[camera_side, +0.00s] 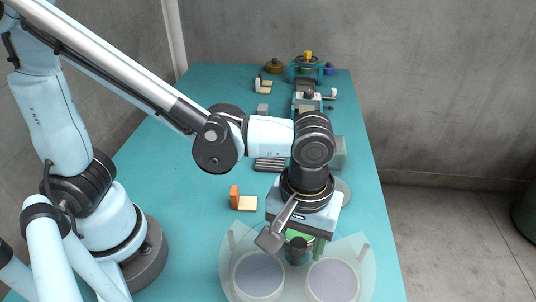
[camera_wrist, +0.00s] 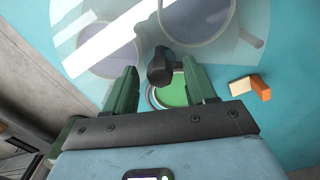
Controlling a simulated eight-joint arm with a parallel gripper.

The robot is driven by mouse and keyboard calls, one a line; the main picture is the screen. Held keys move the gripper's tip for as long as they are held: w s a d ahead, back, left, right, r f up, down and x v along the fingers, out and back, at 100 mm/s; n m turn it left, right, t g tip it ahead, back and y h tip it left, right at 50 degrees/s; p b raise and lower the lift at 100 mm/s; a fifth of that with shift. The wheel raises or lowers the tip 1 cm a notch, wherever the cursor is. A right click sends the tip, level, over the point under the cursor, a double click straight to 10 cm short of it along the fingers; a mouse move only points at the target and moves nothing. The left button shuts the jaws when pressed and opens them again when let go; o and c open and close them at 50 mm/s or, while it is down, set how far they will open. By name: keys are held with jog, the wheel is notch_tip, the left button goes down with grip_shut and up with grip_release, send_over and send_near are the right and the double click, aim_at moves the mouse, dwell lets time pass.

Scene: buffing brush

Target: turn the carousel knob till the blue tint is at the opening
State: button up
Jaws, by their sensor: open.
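My gripper (camera_side: 299,246) points down over a translucent pale plate (camera_side: 236,284), which looks like the carousel. In the wrist view my gripper (camera_wrist: 160,72) is open, its two dark green fingers on either side of a dark knob (camera_wrist: 159,73). Whether the fingers touch the knob is unclear. A green disc (camera_wrist: 174,92) in a pale ring lies just beyond the knob, partly hidden by it. Two ringed grey-violet discs, a left one (camera_side: 259,275) and a right one (camera_side: 333,281), lie at the near side. I cannot tell which tint counts as blue, nor where the opening is.
An orange and cream block (camera_side: 241,200) stands on the teal table (camera_side: 200,160) left of my gripper. Grey fixtures (camera_side: 270,165) stand behind it. A yellow-topped device (camera_side: 308,58), a brown pot (camera_side: 274,66) and a blue pot (camera_side: 328,70) stand at the far end.

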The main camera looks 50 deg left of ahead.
grip_shut()
jog(key=shift+m, duration=0.3)
jog(key=m, duration=1.1)
jog(key=shift+m, duration=0.4)
jog(key=m, duration=1.1)
jog(key=shift+m, duration=0.3)
